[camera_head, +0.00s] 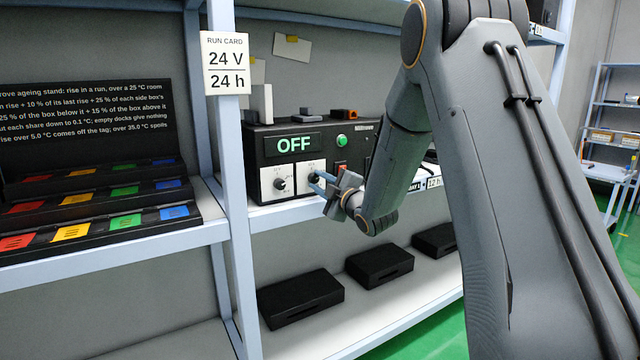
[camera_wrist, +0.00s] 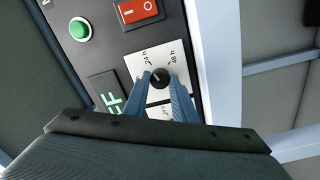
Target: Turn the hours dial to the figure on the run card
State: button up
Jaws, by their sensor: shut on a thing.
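The run card (camera_head: 227,65) hangs on the shelf post in the head view and reads 24 V and 24 h. The hours dial is a small black knob (camera_wrist: 159,78) on a white plate (camera_wrist: 138,66). In the wrist view, labels that look like 24 h and 48 h show beside it. My gripper (camera_wrist: 160,84) is shut on this knob, with one blue finger on each side. In the head view my gripper (camera_head: 318,182) is at the right-hand dial plate (camera_head: 307,172). I cannot tell for certain which figure the knob's mark points to.
The black unit (camera_head: 258,150) has a display (camera_head: 294,145) reading OFF, a green button (camera_head: 341,141), a red switch (camera_wrist: 138,10) and a second dial (camera_head: 280,184) on the left. Coloured boxes stand on the left shelf. Black boxes (camera_head: 300,298) lie on the shelf below.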

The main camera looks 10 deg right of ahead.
jog(key=o, duration=1)
jog(key=shift+o, duration=0.2)
jog(key=v, duration=0.7)
jog(key=shift+s+b, duration=0.35)
jog(key=shift+d, duration=0.1)
